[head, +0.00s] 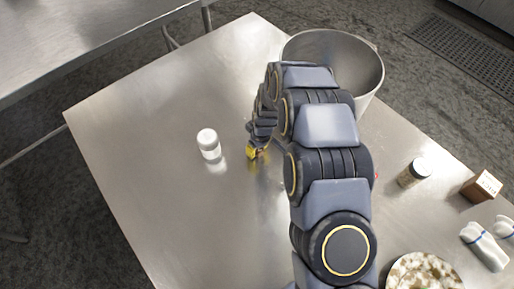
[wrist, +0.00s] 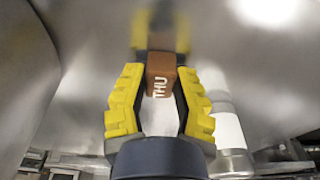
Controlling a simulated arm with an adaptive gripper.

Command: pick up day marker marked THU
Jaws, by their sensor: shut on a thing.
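The day marker (wrist: 161,73) is a small brown block with THU in white letters on its face. In the wrist view it sits between the two yellow fingers of my gripper (wrist: 161,80), which are shut on it. A blurred brown reflection shows beyond it on the steel. In the head view my gripper (head: 253,152) is low over the middle of the steel table, and the marker cannot be made out there. A white-capped bottle (head: 209,145) stands upright a little to its left. It also shows in the wrist view (wrist: 225,120) right of the fingers.
A large steel pot (head: 360,62) stands behind my arm at the table's back. A dark-lidded jar (head: 413,173), a wooden block with a light label (head: 482,186), white shakers (head: 484,244) and a bowl (head: 424,272) are at right. The table (head: 150,130) is clear at left.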

